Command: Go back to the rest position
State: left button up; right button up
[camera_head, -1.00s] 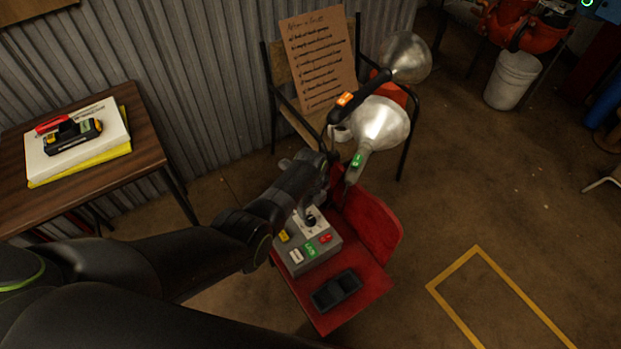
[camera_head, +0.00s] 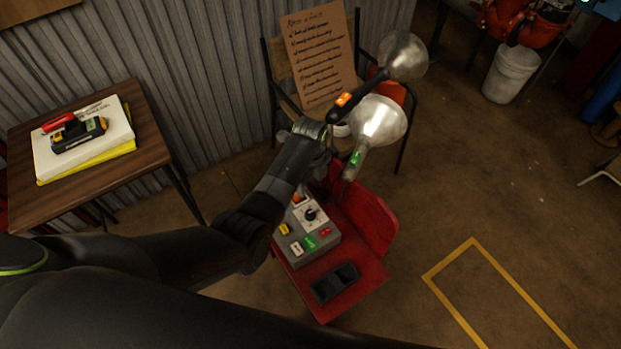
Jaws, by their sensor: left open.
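My left arm comes in from the lower left. My left gripper (camera_head: 324,160) is open, above the back of a red chair (camera_head: 372,280) and beside a lamp with a metal shade (camera_head: 377,122). It is small and dark, and I see nothing between its fingers. A grey control box (camera_head: 312,248) with a dark knob and coloured buttons sits on the red chair, just below the gripper. My right gripper is not in view.
A black two-slot holder (camera_head: 334,283) lies on the red chair. A second chair behind holds a handwritten cardboard sign (camera_head: 322,55) and another lamp (camera_head: 402,58). A wooden table (camera_head: 60,195) stands left.

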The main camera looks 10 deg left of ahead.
pick_arm(q)
jog(key=s+a+f+n+t, duration=0.1)
jog(key=s+a+n+t, duration=0.1)
jog(key=s+a+n, duration=1.2)
jog(key=s+a+r+n+t+y, duration=0.1)
jog(key=s+a+r+n, duration=0.1)
jog(key=s+r+n, duration=0.3)
jog(key=s+a+r+n, duration=0.1)
jog(key=s+r+n, duration=0.1)
jog(key=s, duration=0.6)
jog(key=s+a+r+n+t+y, duration=0.1)
jog(key=s+a+r+n, duration=0.1)
jog(key=s+r+n, duration=0.3)
notch_tip(320, 180, down, 25)
jog(key=s+a+m+g, duration=0.1)
jog(key=a+g, duration=0.1)
jog(key=s+d+f+h, duration=0.1)
jog(key=s+f, duration=1.4)
jog(key=f, duration=0.2)
jog(key=shift+s+d+g, duration=0.2)
jog(key=shift+d+g, duration=0.2)
